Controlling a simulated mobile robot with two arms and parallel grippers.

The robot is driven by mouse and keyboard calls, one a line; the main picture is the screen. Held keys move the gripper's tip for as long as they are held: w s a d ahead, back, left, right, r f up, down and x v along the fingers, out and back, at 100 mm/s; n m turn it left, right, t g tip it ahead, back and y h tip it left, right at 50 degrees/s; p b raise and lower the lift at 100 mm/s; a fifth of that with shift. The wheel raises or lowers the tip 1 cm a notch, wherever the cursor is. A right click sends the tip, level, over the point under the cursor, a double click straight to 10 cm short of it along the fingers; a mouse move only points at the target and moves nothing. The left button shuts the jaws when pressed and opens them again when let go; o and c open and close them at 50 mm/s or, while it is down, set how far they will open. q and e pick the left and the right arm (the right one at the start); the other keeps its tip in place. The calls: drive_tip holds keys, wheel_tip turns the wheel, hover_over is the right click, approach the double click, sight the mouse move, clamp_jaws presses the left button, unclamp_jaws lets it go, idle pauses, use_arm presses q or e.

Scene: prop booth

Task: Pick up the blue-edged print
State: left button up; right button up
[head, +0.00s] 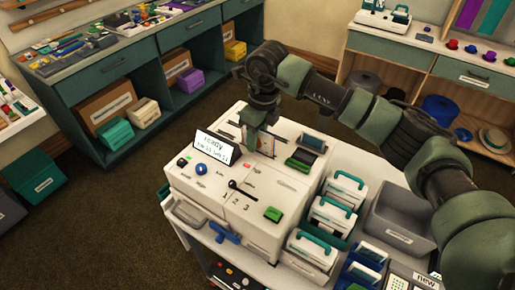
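My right gripper (252,141) points down over the top of the white machine (282,203), just behind the small display sign (213,147). A pale print (266,143) with a dark, reddish picture shows at the gripper's fingers, in the machine's top opening. The fingers partly cover it. I cannot make out a blue edge on it, nor whether the fingers are closed on it. My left gripper is not in view.
The machine has a lever, buttons and a dark roller (306,152) on top. Teal-handled holders (329,214) and a grey bin (398,222) stand to its right. A teal cabinet (115,68) is behind left. Carpet at left front is clear.

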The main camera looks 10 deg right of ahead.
drive_tip(key=shift+f, duration=0.1)
idle(0.3)
clamp_jaws()
wheel_tip(320, 180, up, 21)
drive_tip(key=b, duration=0.4)
drive_tip(key=shift+f+b, duration=0.2)
drive_tip(key=shift+b, duration=0.1)
